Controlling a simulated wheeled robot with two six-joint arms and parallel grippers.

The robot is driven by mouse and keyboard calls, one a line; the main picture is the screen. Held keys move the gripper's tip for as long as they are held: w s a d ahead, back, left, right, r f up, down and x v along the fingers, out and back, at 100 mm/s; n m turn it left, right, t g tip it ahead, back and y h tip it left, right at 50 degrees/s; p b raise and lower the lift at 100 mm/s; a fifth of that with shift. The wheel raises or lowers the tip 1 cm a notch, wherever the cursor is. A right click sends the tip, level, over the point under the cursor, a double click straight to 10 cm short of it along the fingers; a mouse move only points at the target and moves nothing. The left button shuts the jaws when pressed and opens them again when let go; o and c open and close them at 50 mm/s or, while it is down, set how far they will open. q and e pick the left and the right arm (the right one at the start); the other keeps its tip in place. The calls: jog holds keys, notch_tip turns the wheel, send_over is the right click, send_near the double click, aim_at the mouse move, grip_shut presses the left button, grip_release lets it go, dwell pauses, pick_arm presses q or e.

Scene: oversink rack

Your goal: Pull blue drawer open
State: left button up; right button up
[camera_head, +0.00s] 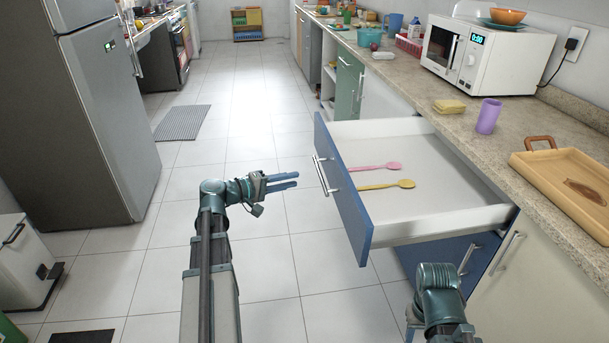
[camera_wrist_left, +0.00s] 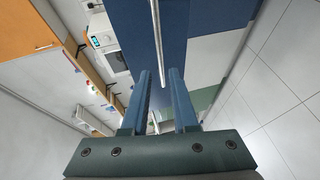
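The blue drawer (camera_head: 345,194) stands pulled far out from the counter, and its white inside shows. A pink spoon (camera_head: 378,167) and a yellow spoon (camera_head: 387,185) lie in it. The silver bar handle (camera_head: 325,175) is on its blue front. My left gripper (camera_head: 298,181) is a little to the left of the handle, its fingers pointing at it, apart and empty. In the left wrist view the handle (camera_wrist_left: 156,40) shows beyond the fingertips (camera_wrist_left: 159,72), not between them. Part of my right arm shows at the lower right; I cannot make out its fingers.
Another blue front (camera_head: 450,252) with a handle is below the drawer. The counter (camera_head: 440,125) holds a microwave (camera_head: 475,55), a purple cup (camera_head: 488,116), a yellow sponge (camera_head: 449,106) and a wooden tray (camera_head: 535,165). A fridge (camera_head: 90,110) stands at the left.

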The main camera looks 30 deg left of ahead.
pick_arm(q)
jog(key=shift+v, duration=1.35)
pick_arm(e)
jog(key=shift+r, duration=0.25)
